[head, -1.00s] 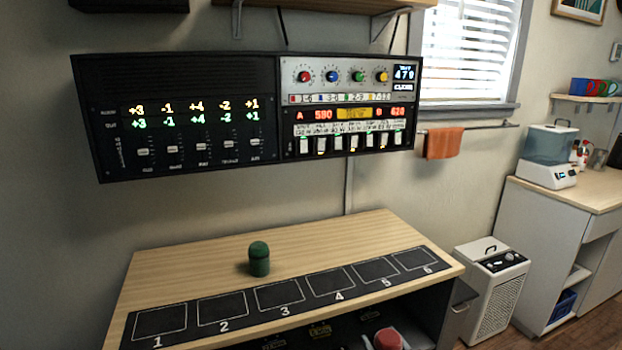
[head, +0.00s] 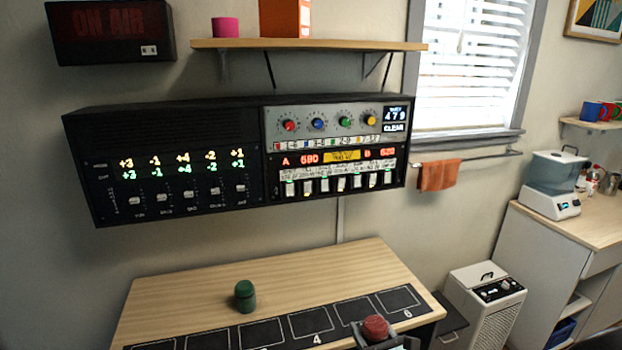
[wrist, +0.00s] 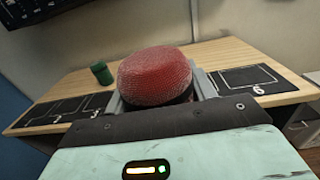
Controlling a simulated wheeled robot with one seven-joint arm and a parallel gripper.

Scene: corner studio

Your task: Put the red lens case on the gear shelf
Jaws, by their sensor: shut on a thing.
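The red lens case (head: 375,327), a round red thing with a dark lower part, is held in my gripper (head: 378,336) at the bottom of the head view. In the wrist view the lens case (wrist: 155,73) sits between the two grey fingers, which are shut on it. It appears in front of the bench's numbered strip, near slots 5 and 6. A wooden wall shelf (head: 330,45), likely the gear shelf, hangs above the audio console, well above my gripper. Its top surface is barely visible.
The wall shelf carries a pink cup (head: 226,27) and an orange box (head: 285,17); its right part looks clear. The black console (head: 165,165) juts out below it. A green canister (head: 245,295) stands on the bench (head: 180,298). A small mug shelf (head: 590,125) is far right.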

